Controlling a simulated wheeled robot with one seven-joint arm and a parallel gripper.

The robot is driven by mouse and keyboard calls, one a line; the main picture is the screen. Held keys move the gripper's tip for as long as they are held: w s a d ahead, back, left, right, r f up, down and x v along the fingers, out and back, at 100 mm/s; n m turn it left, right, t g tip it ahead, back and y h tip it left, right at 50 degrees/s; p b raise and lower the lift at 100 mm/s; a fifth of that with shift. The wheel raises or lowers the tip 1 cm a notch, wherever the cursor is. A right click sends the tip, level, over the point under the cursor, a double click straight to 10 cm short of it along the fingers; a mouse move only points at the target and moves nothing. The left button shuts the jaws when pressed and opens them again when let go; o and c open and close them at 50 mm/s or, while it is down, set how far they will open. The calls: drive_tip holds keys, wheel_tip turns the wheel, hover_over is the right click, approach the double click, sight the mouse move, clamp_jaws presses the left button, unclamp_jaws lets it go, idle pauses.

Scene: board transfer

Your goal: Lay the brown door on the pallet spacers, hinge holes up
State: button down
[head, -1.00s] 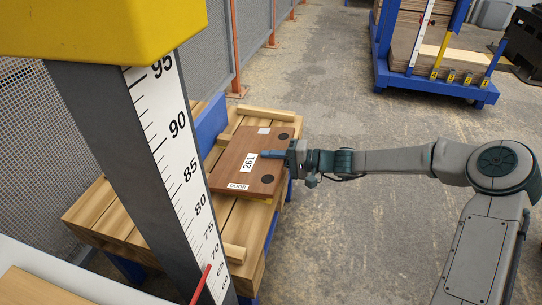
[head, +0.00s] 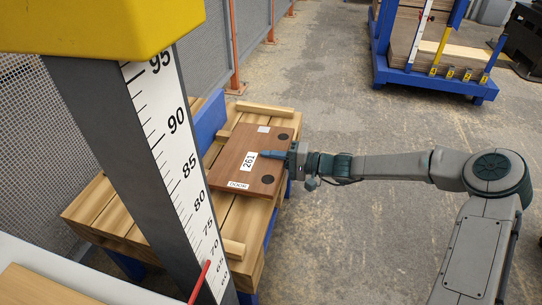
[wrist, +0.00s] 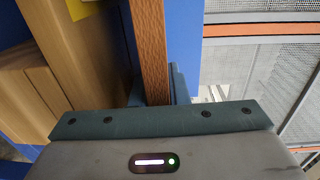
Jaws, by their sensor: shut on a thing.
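The brown door (head: 228,165) is over the pallet (head: 108,220) in the head view, flat or nearly flat, with two dark round hinge holes facing up and labels "261" and "DOOR". My gripper (head: 276,155) is shut on the door's right edge. In the wrist view the door (wrist: 152,45) shows edge-on between the fingers. Light wooden spacers show at the far end (head: 265,107) and near end (head: 234,250) of the pallet. What lies under the door is mostly hidden, so I cannot tell whether it touches the spacers.
A blue upright board (head: 210,118) stands along the pallet's left side, with a mesh fence (head: 200,65) behind. A grey post with a ruler (head: 170,150) blocks part of the view. A blue cart (head: 425,80) stands at the back right. The floor between is clear.

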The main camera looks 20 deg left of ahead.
sight(283, 161)
drive_tip(key=shift+f, duration=0.1)
drive_tip(key=c, duration=1.3)
unclamp_jaws()
drive_tip(key=shift+f, duration=0.1)
drive_tip(key=shift+d, duration=0.15)
drive_tip(key=shift+w+d+p, duration=0.15)
drive_tip(key=shift+d+p, duration=0.2)
drive_tip(key=shift+d, duration=1.05)
drive_tip(key=shift+d, duration=0.1)
